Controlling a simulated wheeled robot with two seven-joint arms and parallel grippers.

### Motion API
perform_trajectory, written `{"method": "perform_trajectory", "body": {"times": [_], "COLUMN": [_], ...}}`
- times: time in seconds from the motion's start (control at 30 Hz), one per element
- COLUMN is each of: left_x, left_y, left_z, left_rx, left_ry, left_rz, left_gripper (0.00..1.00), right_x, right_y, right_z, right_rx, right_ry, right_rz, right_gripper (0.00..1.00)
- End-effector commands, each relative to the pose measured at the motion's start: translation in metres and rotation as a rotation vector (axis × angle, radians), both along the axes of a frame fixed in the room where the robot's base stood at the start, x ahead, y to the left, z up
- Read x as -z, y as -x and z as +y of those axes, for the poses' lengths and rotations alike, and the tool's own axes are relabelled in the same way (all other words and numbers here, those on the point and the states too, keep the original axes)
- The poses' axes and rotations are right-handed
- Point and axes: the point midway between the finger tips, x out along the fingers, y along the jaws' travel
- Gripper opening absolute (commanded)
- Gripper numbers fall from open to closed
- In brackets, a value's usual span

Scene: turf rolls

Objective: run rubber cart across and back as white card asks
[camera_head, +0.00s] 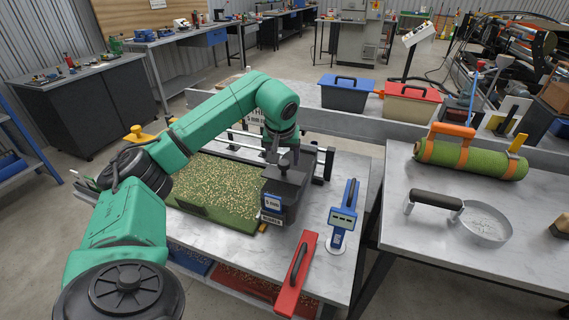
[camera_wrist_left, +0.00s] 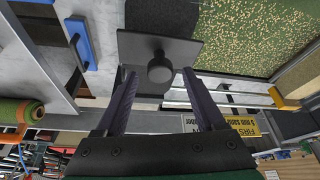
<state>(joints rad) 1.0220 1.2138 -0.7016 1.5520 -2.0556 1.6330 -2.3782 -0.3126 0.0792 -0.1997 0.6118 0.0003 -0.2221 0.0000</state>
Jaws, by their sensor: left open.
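A black cart (camera_head: 284,196) with a blue-and-white label on its front stands at the right end of the turf tray. My left gripper (camera_head: 287,157) is directly above it. In the left wrist view, my open fingers (camera_wrist_left: 160,76) stand on either side of the cart's round black knob (camera_wrist_left: 160,68), and I cannot tell whether they touch it. The green turf (camera_head: 215,185) is strewn with pale granules and also fills the upper right of the wrist view (camera_wrist_left: 240,35). A white card (camera_head: 251,121) behind the turf is partly hidden by my arm. My right gripper is out of view.
A yellow sign (camera_wrist_left: 245,127) lies beyond the rails. Blue (camera_head: 346,93) and red-lidded (camera_head: 409,103) bins stand behind. A turf roll (camera_head: 470,158) lies on the right table.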

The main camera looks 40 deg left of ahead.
Motion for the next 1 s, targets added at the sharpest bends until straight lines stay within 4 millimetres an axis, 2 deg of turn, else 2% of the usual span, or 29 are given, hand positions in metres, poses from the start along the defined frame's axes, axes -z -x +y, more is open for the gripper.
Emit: {"method": "perform_trajectory", "body": {"times": [0.1, 0.2, 0.47, 0.53, 0.67, 0.7, 1.0], "left_x": [0.021, 0.031, 0.035, 0.035, 0.035, 0.035, 0.035], "left_y": [-0.007, -0.011, -0.012, -0.012, -0.012, -0.012, -0.012], "left_z": [0.005, 0.007, 0.008, 0.008, 0.008, 0.008, 0.008], "left_rx": [0.000, 0.001, 0.001, 0.001, 0.001, 0.001, 0.001], "left_ry": [0.000, 0.000, -0.001, -0.001, 0.000, 0.000, 0.000], "left_rz": [0.002, 0.000, -0.001, -0.001, -0.001, -0.001, -0.001], "left_gripper": [0.71, 0.71, 0.71, 0.52, 0.02, 0.00, 0.00], "right_x": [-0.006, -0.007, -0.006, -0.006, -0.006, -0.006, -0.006], "right_y": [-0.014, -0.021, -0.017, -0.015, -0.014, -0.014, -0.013], "right_z": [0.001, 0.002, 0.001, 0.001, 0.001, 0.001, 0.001], "right_rx": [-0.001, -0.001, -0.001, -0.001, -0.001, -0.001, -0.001], "right_ry": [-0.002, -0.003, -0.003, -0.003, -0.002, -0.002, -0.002], "right_rz": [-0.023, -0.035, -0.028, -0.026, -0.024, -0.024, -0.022], "right_gripper": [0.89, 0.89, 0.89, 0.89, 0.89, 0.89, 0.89]}}
